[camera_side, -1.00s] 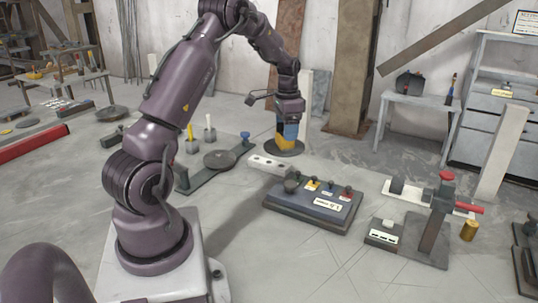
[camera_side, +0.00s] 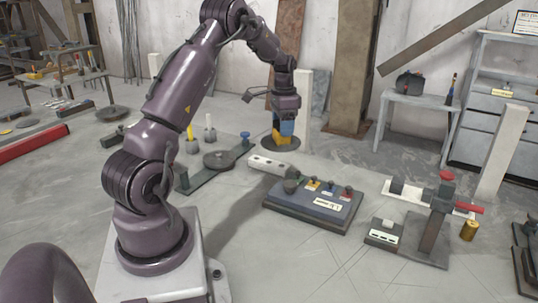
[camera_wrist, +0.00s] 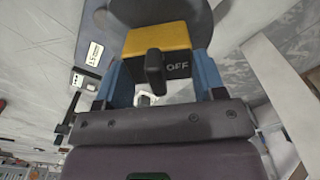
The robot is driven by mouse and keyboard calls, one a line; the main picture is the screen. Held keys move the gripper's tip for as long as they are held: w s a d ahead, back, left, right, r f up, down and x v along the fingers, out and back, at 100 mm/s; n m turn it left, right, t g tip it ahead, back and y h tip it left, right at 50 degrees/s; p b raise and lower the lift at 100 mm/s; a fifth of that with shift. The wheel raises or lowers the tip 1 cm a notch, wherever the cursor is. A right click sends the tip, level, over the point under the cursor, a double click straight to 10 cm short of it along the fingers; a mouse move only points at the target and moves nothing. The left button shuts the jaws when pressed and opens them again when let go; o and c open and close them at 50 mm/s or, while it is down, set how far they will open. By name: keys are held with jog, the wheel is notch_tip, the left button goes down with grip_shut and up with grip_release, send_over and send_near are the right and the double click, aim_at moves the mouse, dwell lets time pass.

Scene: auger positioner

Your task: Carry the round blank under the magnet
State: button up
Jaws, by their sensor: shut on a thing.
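My gripper (camera_side: 281,127) has blue fingers and is shut on a yellow-topped block (camera_wrist: 158,38). The block's dark face reads OFF and has a black lever, seen between the fingers in the wrist view. In the side view the block's yellow part (camera_side: 277,137) shows at the fingertips. The dark round blank (camera_side: 290,143) is flat directly below the block, which looks to be the magnet. The blank's dark grey surface also fills the top of the wrist view (camera_wrist: 160,9). The contact between block and blank is hidden, and I cannot tell the blank's height above the floor.
A grey control box with knobs (camera_side: 335,213) stands on the floor in front of the blank, beside a pale bar (camera_side: 270,165). A green base with a round plate (camera_side: 219,160) and blue knob lies left. A red-handled fixture (camera_side: 433,228) stands right.

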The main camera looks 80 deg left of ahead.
jog(key=shift+a+r, duration=0.1)
jog(key=shift+a, duration=0.55)
jog(key=shift+a, duration=0.4)
jog(key=shift+a, duration=0.3)
jog(key=shift+s+a, duration=0.1)
jog(key=shift+a, duration=1.7)
jog(key=shift+a, duration=0.35)
jog(key=shift+a, duration=0.35)
jog(key=shift+s+a, duration=0.1)
jog(key=shift+a, duration=0.25)
jog(key=shift+a, duration=1.05)
jog(key=shift+s+a, duration=0.1)
jog(key=shift+a, duration=0.2)
